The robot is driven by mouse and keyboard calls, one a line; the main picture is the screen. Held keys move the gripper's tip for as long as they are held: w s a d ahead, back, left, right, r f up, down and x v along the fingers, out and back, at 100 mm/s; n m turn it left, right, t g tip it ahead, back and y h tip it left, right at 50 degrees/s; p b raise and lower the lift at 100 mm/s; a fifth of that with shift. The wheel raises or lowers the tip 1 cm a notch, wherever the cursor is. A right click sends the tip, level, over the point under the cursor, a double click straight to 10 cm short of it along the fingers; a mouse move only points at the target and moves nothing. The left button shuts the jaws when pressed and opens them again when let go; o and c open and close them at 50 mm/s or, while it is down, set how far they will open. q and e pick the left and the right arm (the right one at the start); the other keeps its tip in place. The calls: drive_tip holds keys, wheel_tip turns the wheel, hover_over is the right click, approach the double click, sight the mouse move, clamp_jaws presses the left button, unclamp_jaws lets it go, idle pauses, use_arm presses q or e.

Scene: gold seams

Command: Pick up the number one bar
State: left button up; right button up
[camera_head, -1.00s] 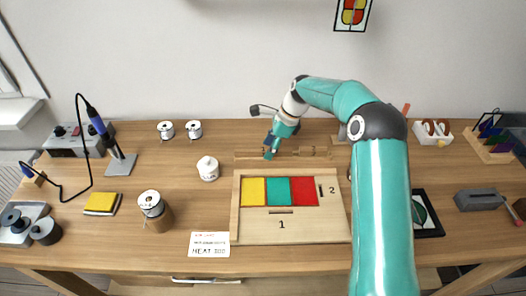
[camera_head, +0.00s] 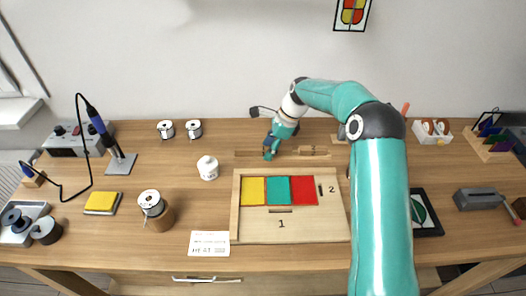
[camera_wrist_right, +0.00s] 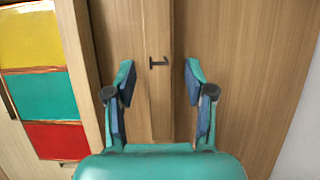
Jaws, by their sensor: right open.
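The number one bar (camera_head: 244,153) is a thin wooden strip lying on the bench behind the wooden board. In the right wrist view the bar (camera_wrist_right: 158,100) shows a dark "1" and runs between my fingers. My right gripper (camera_head: 269,154) is over the bar and hides part of it in the head view. In the right wrist view the gripper (camera_wrist_right: 159,85) is open, one finger on each side of the bar, with gaps between. I cannot tell exactly how high the fingertips are. My left gripper is not in view.
The framed board (camera_head: 310,232) with yellow, teal and red panels lies in front. A white jar (camera_head: 208,168) stands to the left. Bench behind the bars is mostly clear.

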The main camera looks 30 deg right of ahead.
drive_tip(key=shift+c, duration=0.3)
clamp_jaws()
drive_tip(key=shift+r, duration=0.1)
